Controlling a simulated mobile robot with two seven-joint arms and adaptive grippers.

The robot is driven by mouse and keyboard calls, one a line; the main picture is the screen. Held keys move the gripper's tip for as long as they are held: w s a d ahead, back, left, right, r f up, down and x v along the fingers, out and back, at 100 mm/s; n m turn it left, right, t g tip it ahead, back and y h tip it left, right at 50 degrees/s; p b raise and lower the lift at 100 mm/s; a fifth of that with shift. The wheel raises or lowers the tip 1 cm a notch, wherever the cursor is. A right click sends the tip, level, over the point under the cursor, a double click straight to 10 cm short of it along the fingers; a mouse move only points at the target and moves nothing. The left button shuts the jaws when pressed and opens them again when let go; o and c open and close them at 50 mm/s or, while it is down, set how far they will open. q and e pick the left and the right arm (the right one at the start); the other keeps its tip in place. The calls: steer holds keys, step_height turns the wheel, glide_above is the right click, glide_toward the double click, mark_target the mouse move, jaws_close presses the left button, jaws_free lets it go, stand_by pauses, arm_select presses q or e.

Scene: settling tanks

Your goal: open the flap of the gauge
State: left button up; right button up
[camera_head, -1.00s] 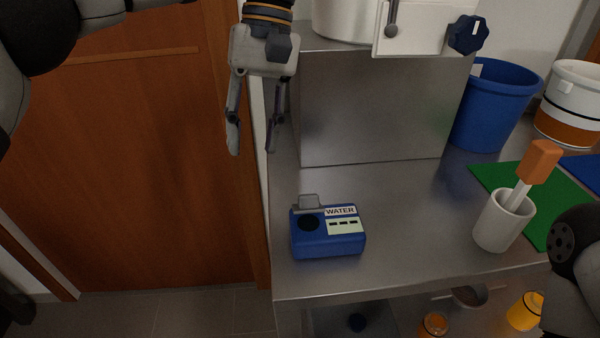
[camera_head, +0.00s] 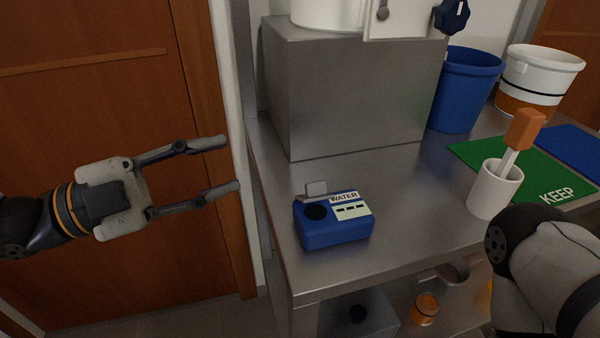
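The gauge (camera_head: 335,232) is a blue box labelled "WATER" that sits on the steel table near its left front edge. A dark round opening and a pale panel with small dark windows show on its top. A small grey flap (camera_head: 316,188) stands up at the back of the gauge, behind the dark round opening. My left gripper (camera_head: 231,164) is open and empty, its fingers pointing right, to the left of the table and apart from the gauge. My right arm shows at the lower right, but its gripper is not in view.
A steel block (camera_head: 345,95) stands behind the gauge. A white cup (camera_head: 490,192) with an orange-handled tool, a green mat (camera_head: 470,152), a blue bucket (camera_head: 464,95) and a white-orange bucket (camera_head: 540,80) are to the right. The table (camera_head: 405,225) right of the gauge is clear.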

mark_target(306, 190)
arm_select(q)
steer(key=s+d+f+g, duration=0.1)
steer(key=d, duration=0.1)
steer(key=s+d+f+m+g+b, duration=0.1)
steer(key=d, duration=0.1)
steer(key=d+f, duration=0.1)
steer(key=d, duration=0.1)
steer(key=shift+s+d+m+g+b, duration=0.1)
steer(key=shift+s+m+g+b, duration=0.2)
steer(key=shift+s+g, duration=0.1)
steer(key=x, duration=0.6)
steer(key=shift+w+d+r, duration=0.2)
steer(key=shift+d+r, duration=0.05)
steer(key=shift+r, duration=0.15)
jaws_close()
arm_select(e)
steer(key=shift+s+f+g, duration=0.3)
steer(key=shift+s+f, duration=0.65)
steer(key=shift+f, duration=0.15)
